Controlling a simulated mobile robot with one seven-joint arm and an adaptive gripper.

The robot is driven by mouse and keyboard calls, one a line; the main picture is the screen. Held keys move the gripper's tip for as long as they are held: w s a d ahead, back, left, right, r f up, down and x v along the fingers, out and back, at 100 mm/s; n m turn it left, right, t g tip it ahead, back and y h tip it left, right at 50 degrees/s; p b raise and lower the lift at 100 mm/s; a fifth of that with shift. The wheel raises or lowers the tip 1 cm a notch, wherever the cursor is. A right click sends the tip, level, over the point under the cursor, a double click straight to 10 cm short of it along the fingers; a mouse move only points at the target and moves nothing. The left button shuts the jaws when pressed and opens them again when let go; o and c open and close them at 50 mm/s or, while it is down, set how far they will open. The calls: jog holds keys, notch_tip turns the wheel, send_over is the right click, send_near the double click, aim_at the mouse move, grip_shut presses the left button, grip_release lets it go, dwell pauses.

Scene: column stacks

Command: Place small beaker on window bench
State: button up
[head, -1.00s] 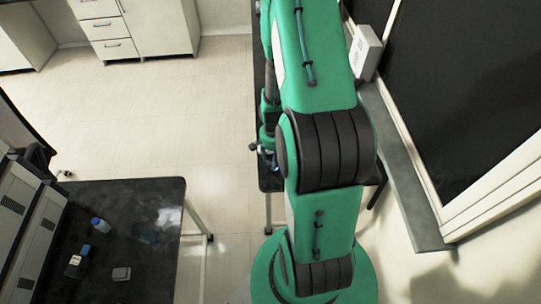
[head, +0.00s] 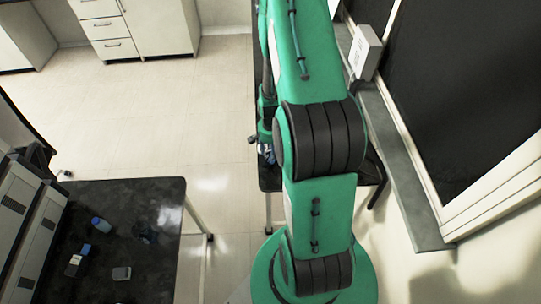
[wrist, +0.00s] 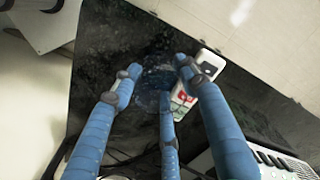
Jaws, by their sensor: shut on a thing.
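My gripper (wrist: 158,80) shows in the wrist view with its blue fingers closed around a clear glass beaker (wrist: 155,76). The beaker is faint against the dark top beneath it, and I cannot tell whether its base touches that top. In the head view my gripper (head: 265,152) is small and partly hidden beside my green arm, at the left edge of the dark window bench (head: 270,184). My arm covers most of this bench. The held beaker is not clear in the head view.
A white device with red and green marks (wrist: 205,68) lies close to the right finger. A white box (head: 365,50) stands on the window sill. The floor between is free.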

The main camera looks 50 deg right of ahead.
jog(key=shift+f, duration=1.1)
jog(key=o, duration=1.2)
jog(key=shift+f, duration=0.1)
notch_tip(320, 180, up, 12)
dwell(0.3)
